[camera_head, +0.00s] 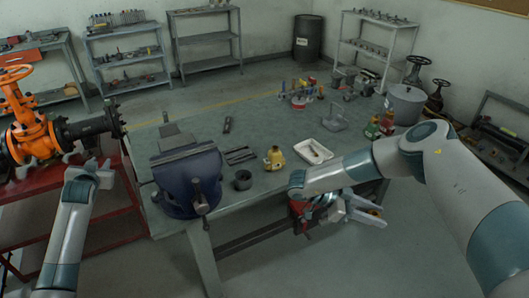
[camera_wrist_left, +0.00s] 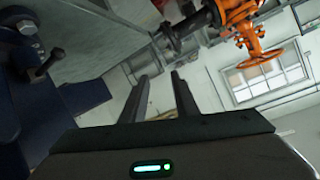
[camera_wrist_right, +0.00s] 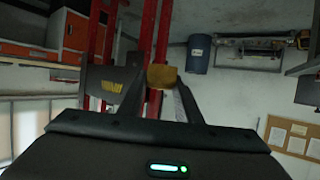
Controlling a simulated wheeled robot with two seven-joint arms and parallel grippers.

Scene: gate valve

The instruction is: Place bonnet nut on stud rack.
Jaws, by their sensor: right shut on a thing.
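A brass-coloured nut (camera_wrist_right: 162,76) sits between the fingertips of my right gripper (camera_wrist_right: 160,88) in the right wrist view. In the head view my right gripper (camera_head: 365,211) hangs beyond the front edge of the bench, low and to the right, and the nut cannot be made out there. My left gripper (camera_head: 105,174) is at the left, by the red stand; its fingers are apart and empty in the left wrist view (camera_wrist_left: 160,95). I cannot tell for certain which item is the stud rack; a grey stand (camera_head: 335,122) is on the bench.
An orange valve (camera_head: 35,130) stands at the left.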

